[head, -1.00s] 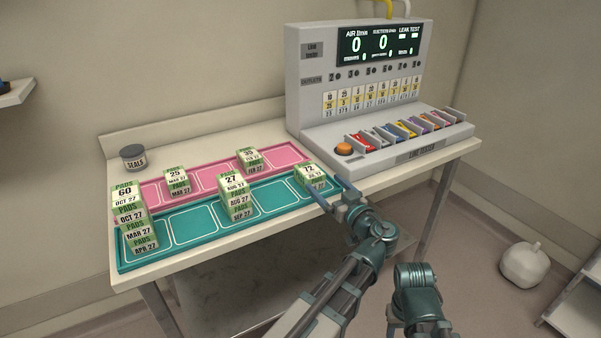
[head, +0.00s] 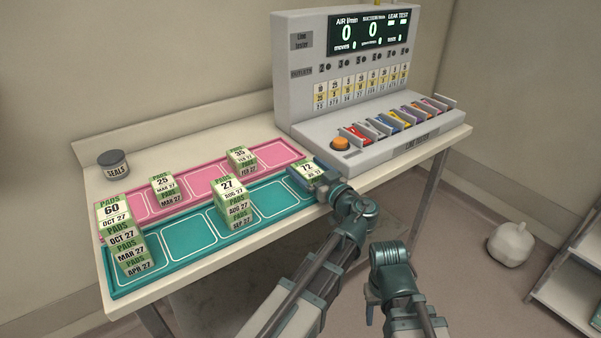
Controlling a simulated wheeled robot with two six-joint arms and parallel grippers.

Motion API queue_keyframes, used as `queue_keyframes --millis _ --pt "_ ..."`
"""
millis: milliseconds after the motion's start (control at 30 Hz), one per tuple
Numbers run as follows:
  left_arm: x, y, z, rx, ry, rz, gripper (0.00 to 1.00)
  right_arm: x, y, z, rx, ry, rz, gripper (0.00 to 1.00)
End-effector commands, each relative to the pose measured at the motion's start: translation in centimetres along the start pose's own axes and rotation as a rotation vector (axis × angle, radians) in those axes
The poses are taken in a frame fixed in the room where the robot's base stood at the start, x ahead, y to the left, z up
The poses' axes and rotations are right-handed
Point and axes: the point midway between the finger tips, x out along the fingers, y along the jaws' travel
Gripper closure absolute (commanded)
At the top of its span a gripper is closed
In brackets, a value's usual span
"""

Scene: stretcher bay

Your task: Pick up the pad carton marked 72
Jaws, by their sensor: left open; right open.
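The pad carton marked 72 (head: 306,169) sits in the right end compartment of the teal tray (head: 178,267). It is partly hidden by my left gripper (head: 318,178). That gripper is open with its fingers at the carton's right side; I cannot tell whether they touch it. My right gripper (head: 369,308) is open and empty, low in front of the table, and mostly hidden by its own wrist.
Stacked pad cartons marked 60 (head: 115,212) and 27 (head: 229,187) stand in the teal tray. Cartons 25 (head: 163,183) and 35 (head: 240,153) are in the pink tray (head: 200,185). A line tester (head: 300,75) and a seals jar (head: 113,165) stand behind.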

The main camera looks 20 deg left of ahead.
Motion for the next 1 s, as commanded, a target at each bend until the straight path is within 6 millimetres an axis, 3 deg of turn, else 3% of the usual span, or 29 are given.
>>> queue_keyframes --millis 100,600,1000 --pt "-0.02 -0.03 0.00 0.000 0.000 0.000 0.04 0.00 0.02 0.04 0.000 0.000 0.000 0.50" --pt "0.00 -0.04 -0.02 0.000 0.000 0.000 0.93 0.00 0.01 0.03 0.000 0.000 0.000 0.50" --pt "0.11 -0.09 -0.53 0.000 0.001 0.000 0.94 -0.51 0.06 0.05 0.000 0.000 0.000 0.50"
